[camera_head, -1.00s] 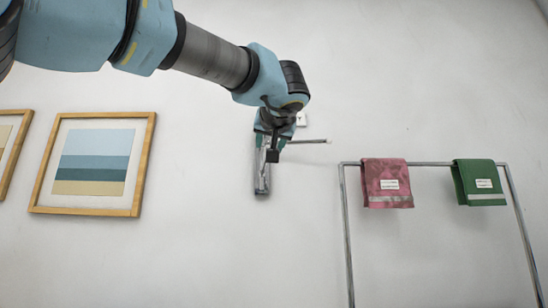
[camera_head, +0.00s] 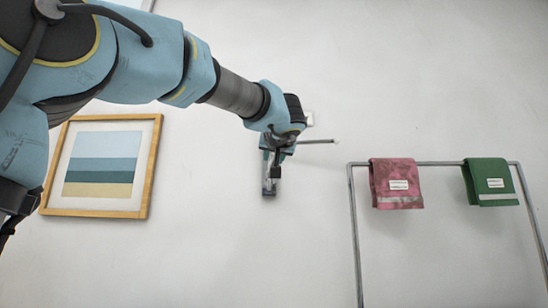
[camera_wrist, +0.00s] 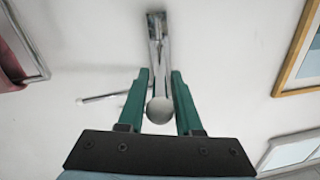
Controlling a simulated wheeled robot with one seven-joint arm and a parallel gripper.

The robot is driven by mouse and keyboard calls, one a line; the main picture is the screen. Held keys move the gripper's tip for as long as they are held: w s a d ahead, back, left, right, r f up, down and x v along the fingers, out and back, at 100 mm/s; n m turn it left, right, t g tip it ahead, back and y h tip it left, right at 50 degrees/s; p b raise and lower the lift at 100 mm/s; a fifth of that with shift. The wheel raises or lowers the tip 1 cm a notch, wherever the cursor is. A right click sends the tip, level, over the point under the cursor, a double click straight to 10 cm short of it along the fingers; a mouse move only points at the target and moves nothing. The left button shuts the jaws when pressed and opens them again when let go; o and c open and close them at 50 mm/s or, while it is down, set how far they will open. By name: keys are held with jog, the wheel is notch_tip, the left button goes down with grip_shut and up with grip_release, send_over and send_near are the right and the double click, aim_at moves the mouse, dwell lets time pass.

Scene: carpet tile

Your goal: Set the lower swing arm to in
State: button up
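A chrome wall bracket (camera_head: 269,187) is fixed to the white wall, partly hidden behind my gripper. It also shows at the top of the wrist view (camera_wrist: 157,25). A thin swing arm (camera_head: 320,141) sticks out to the right; the wrist view shows it pointing left (camera_wrist: 102,97). A pale round knob (camera_wrist: 159,110) on a second, chrome rod faces the wrist camera, with the rod running back toward the bracket. My gripper (camera_wrist: 160,75), also seen in the head view (camera_head: 275,165), has its green fingers apart on either side of this knob and rod. Narrow gaps seem to show beside the knob.
A metal rack (camera_head: 352,225) with a pink towel (camera_head: 396,184) and a green towel (camera_head: 489,182) stands to the right. A framed striped picture (camera_head: 152,160) hangs to the left. The wall below the bracket is bare.

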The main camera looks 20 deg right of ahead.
grip_shut()
dwell(1.1)
